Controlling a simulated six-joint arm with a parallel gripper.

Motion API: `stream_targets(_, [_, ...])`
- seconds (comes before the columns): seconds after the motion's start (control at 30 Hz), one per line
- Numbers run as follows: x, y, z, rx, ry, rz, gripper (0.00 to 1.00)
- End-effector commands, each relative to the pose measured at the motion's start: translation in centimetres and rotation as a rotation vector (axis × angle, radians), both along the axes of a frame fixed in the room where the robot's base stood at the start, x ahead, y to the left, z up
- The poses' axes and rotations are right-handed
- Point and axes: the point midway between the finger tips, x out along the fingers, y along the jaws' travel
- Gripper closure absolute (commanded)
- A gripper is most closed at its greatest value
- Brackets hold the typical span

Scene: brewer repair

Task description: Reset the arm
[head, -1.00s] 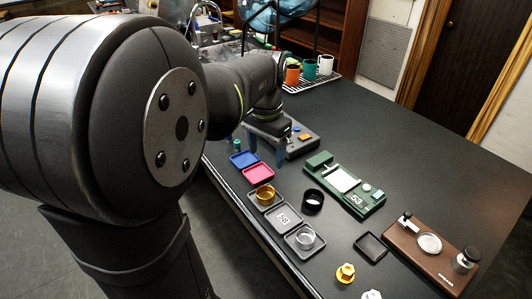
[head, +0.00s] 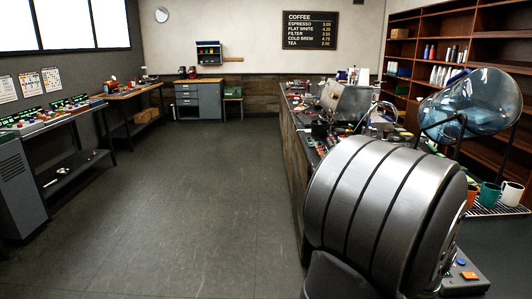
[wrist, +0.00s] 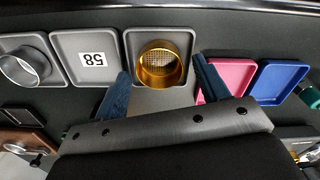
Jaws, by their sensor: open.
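In the wrist view my gripper (wrist: 160,85) is open, with one blue finger on each side. A gold ring-shaped basket with a mesh floor (wrist: 161,64) sits in a grey tray beyond and between the fingertips. I see nothing held between the fingers. In the head view my arm's large dark segment fills the lower right, and the gripper is hidden there.
The wrist view shows a grey tray marked 58 (wrist: 92,60), a silver ring (wrist: 20,68), a pink tray (wrist: 232,78) and a blue tray (wrist: 279,82). The head view shows a blue water jug (head: 468,103), cups (head: 489,195) and open floor (head: 190,200).

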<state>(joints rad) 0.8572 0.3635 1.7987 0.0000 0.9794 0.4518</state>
Motion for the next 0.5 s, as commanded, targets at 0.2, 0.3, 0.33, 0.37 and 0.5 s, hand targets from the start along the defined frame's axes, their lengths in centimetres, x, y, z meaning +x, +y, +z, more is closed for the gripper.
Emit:
stream_targets(0.2, [0.01,-0.02,0.82,-0.001,0.000,0.000,0.32])
stream_targets(0.3, [0.01,-0.01,0.85,0.000,0.000,0.000,0.32])
stream_targets(0.33, [0.01,-0.01,0.85,0.000,0.000,0.000,0.32])
stream_targets(0.37, [0.01,-0.01,0.85,0.000,0.000,0.000,0.32])
stream_targets(0.5, [0.00,0.00,0.75,0.000,0.000,0.000,0.32])
